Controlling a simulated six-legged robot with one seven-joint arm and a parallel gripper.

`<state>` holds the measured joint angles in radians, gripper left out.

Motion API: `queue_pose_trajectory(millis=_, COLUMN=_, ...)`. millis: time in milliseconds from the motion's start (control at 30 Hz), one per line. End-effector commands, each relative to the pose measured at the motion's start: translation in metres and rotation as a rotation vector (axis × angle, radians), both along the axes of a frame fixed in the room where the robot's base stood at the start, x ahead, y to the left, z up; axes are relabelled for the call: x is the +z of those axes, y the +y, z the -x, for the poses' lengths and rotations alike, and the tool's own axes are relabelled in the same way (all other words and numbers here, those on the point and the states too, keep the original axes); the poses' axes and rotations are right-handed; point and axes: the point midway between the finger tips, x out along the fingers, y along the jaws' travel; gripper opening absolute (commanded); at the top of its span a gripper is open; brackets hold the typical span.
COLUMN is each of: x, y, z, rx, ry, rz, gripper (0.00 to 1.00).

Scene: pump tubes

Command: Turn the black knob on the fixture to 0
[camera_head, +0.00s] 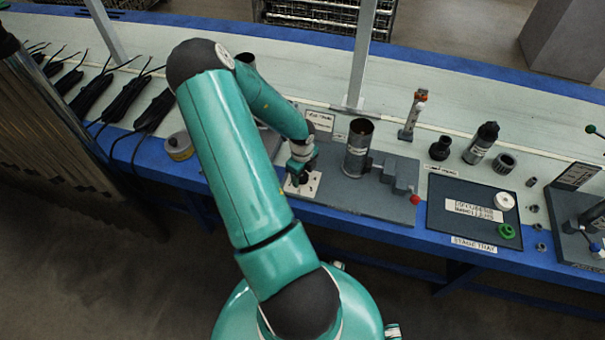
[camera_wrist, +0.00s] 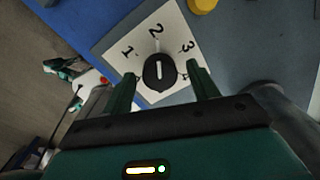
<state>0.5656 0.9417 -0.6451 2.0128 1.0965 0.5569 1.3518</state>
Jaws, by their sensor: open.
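The black knob (camera_wrist: 159,72) sits on a white dial plate (camera_wrist: 112,44) in the wrist view. Its white line stands near vertical, with its upper end toward the 2. The numbers 1, 2 and 3 show, with the 4 partly covered by a finger; no 0 is visible. My gripper (camera_wrist: 162,74) is open, with one green finger on each side of the knob. A gap seems to show on both sides, but I cannot tell whether either finger touches. In the head view my gripper (camera_head: 303,170) is over the white plate (camera_head: 313,184) on the grey fixture (camera_head: 352,205).
Grey stepped blocks (camera_head: 398,175) and a red knob (camera_head: 415,199) are farther right. A dark stage tray (camera_head: 440,222) follows. A yellow round part (camera_wrist: 203,5) lies near the dial.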

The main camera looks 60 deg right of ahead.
Motion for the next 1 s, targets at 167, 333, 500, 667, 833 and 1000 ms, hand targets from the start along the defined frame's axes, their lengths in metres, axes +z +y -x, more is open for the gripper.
queue_pose_trajectory(millis=167, x=-0.0015, y=0.0001, z=-0.0002, rx=0.001, ry=-0.001, rz=0.0, gripper=0.59)
queue_pose_trajectory(millis=333, x=-0.0013, y=0.0002, z=-0.0002, rx=0.0, ry=0.0, rz=0.0, gripper=0.44)
queue_pose_trajectory(millis=500, x=-0.0011, y=0.0002, z=-0.0002, rx=0.0, ry=0.0, rz=0.0, gripper=0.15)
queue_pose_trajectory(millis=667, x=-0.001, y=0.0002, z=-0.0002, rx=0.005, ry=-0.001, rz=-0.001, gripper=0.15)
queue_pose_trajectory(millis=833, x=-0.0009, y=0.0004, z=-0.0005, rx=0.036, ry=-0.002, rz=-0.001, gripper=0.15)
queue_pose_trajectory(millis=1000, x=-0.0004, y=-0.0001, z=-0.0003, rx=0.113, ry=-0.002, rz=0.0, gripper=0.15)
